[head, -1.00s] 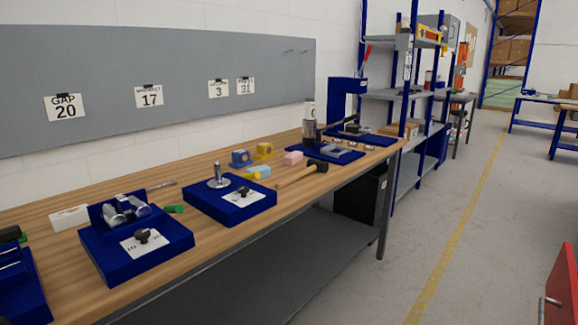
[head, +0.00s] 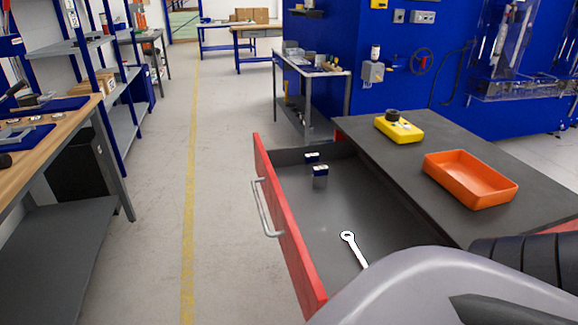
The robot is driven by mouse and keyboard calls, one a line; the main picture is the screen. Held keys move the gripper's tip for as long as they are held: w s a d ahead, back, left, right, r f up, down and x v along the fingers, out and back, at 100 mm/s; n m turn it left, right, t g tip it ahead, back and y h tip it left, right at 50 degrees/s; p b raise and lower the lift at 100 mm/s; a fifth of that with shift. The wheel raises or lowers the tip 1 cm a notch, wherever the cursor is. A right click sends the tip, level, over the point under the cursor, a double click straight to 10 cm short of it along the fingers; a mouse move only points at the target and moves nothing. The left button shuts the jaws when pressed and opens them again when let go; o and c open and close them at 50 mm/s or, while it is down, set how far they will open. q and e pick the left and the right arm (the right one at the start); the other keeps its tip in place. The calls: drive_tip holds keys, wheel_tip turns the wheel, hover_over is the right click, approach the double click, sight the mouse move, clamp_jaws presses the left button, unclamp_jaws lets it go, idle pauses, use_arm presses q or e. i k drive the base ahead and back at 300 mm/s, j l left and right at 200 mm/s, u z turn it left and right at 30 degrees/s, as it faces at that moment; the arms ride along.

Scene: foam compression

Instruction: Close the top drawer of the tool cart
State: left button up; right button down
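The top drawer (head: 287,231) of the tool cart stands pulled out towards the left, with a red front and a metal bar handle (head: 265,208). Inside it lie a wrench (head: 353,248) and two small dark blocks with pale labels (head: 320,177). The tool cart's dark grey top (head: 400,165) is at the right. A grey and black part of my own arm covers the lower right corner and hides the near part of the drawer and cart. Neither of my grippers shows in the head view.
On the cart top are an orange tray (head: 470,180) and a yellow box (head: 398,128) with a black knob. A wooden workbench (head: 60,128) runs along the left. The floor aisle (head: 210,190) between bench and drawer is clear. A blue wall stands behind the cart.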

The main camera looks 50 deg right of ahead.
sight(309, 224)
drive_tip(key=j+z, duration=0.1)
drive_tip(key=z, duration=0.3)
drive_tip(key=i+j+z, duration=0.1)
drive_tip(key=z, duration=0.35)
drive_tip(key=j+z, duration=0.1)
drive_tip(key=z, duration=0.3)
drive_tip(key=j+z, duration=0.15)
drive_tip(key=z, duration=0.25)
